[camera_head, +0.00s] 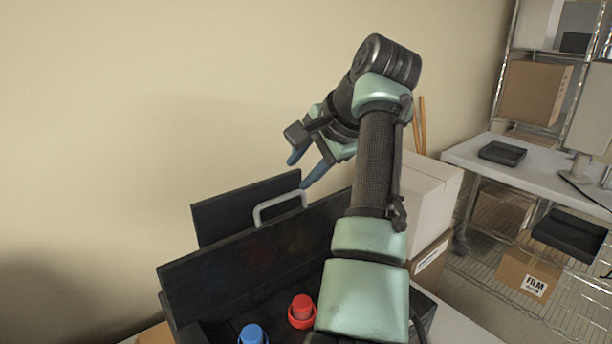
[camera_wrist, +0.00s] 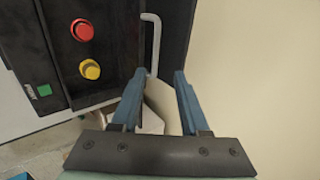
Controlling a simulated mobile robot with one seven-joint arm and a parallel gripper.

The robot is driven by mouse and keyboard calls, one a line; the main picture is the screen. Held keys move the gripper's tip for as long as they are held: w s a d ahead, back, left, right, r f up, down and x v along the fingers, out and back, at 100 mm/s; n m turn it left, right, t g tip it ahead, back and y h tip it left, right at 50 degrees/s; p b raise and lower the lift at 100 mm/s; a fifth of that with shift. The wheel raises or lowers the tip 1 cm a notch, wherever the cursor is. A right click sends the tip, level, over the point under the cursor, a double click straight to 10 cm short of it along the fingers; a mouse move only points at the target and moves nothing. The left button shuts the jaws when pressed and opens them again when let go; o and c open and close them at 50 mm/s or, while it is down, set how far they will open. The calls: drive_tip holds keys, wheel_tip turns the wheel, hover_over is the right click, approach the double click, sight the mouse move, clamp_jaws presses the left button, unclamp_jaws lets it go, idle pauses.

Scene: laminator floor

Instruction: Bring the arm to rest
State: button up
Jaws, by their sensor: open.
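My gripper (camera_head: 308,168) has blue fingers and hangs above the black machine (camera_head: 240,262), close to its grey handle (camera_head: 279,204) in the head view. In the wrist view the fingers of my gripper (camera_wrist: 152,97) stand apart. Nothing shows clamped between them. The handle (camera_wrist: 152,42) shows beyond the fingertips there, and I cannot tell the exact gap. My arm is raised and bent, and it hides part of the machine's right side.
The machine carries a red button (camera_head: 302,308), a blue button (camera_head: 252,335) and a yellow button (camera_wrist: 90,69). White and brown boxes (camera_head: 428,190) stand behind my arm. A wire shelf and a grey table (camera_head: 540,170) are at right. The beige wall is close behind.

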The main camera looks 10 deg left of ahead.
drive_tip(key=shift+s+d+r, duration=0.25)
drive_tip(key=shift+d+r, duration=0.05)
drive_tip(key=shift+r, duration=0.25)
drive_tip(key=w+d+r+n+t+h+b, duration=0.1)
drive_tip(key=w+d+r+n+t+b, duration=0.2)
drive_tip(key=t, duration=0.4)
drive_tip(key=s+d+r+n+t+h+b, duration=0.1)
drive_tip(key=s+d+r+t+h, duration=0.1)
drive_tip(key=s+d+r+t, duration=0.35)
drive_tip(key=s+d+r+n+t+h+b, duration=0.1)
drive_tip(key=s+r+t, duration=0.3)
drive_tip(key=s, duration=0.7)
drive_tip(key=s+d+r+n+t+h+b, duration=0.2)
drive_tip(key=s+t, duration=0.4)
drive_tip(key=s, duration=0.5)
wheel_tip(320, 180, up, 2)
drive_tip(key=shift+s+d+r+n, duration=0.15)
drive_tip(key=shift+s+d+n, duration=0.15)
drive_tip(key=shift+d, duration=0.3)
